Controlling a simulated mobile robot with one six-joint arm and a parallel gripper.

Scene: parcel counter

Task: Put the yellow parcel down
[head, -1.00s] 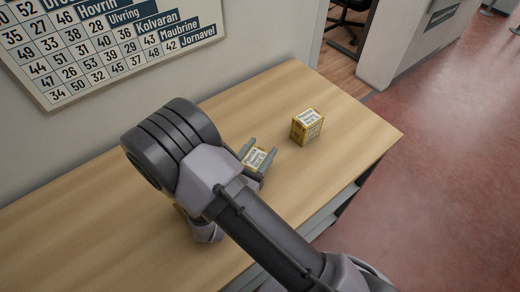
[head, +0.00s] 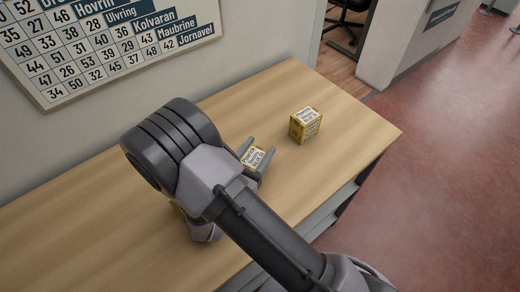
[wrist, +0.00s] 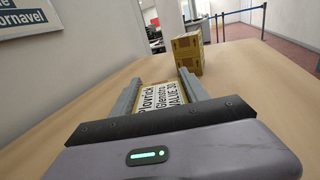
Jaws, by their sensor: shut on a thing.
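A yellow parcel (head: 253,158) with a white label on top is between the fingers of my gripper (head: 257,153). In the wrist view, the same parcel (wrist: 163,96) shows its label, reading "Plovrick", "Glenstro" and "VALUE 30", between the two grey fingers of my gripper (wrist: 160,84). The gripper is shut on it. The parcel is over the wooden counter (head: 215,113); my wrist hides its lower part, so I cannot tell whether it touches the counter.
A second yellow parcel (head: 305,126) stands upright on the counter, beyond and right of my gripper; it also shows in the wrist view (wrist: 187,53). A wall sign (head: 110,45) hangs behind. The counter's left part is clear.

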